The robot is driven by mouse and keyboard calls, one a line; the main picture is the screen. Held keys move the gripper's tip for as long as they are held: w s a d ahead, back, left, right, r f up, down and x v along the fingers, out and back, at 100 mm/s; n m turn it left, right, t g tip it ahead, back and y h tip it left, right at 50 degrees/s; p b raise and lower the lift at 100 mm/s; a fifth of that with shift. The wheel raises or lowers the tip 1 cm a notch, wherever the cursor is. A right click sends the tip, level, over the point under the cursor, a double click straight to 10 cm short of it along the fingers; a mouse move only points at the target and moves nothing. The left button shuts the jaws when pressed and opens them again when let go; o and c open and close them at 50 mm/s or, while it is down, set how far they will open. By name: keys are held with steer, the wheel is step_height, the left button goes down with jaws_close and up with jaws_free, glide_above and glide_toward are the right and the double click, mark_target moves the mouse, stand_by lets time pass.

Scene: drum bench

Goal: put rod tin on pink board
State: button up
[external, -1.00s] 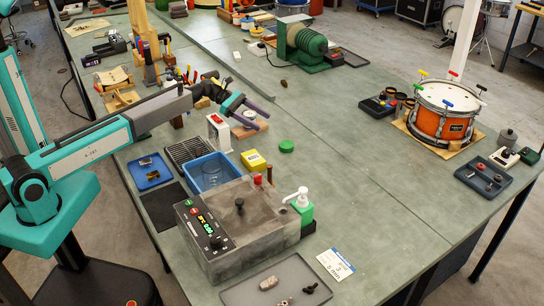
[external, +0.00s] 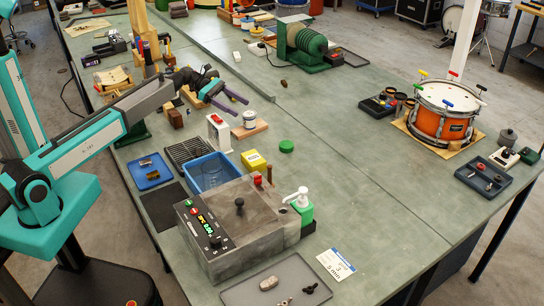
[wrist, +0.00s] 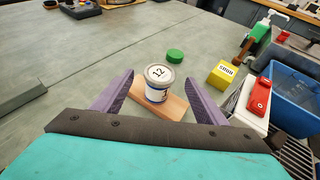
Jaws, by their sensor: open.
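The rod tin (external: 249,119) is a small pale tin with a grey lid marked 12. It stands upright on the pink board (external: 263,127), a flat pinkish slab on the bench. In the wrist view the tin (wrist: 158,84) rests on the board (wrist: 172,108), whose ends show on either side of it. My gripper (external: 241,107) is open, with its purple fingers apart. It is behind the tin, up and to the left in the external view. No finger visibly touches the tin, and nothing is held.
A white block with a red top (external: 217,130) stands close to the board. A yellow box (external: 253,160), a green disc (external: 286,146) and a blue bin (external: 210,172) are nearby. A black grille (external: 189,148) lies left. The bench right of the green disc is clear.

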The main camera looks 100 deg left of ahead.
steer(key=shift+v, duration=0.95)
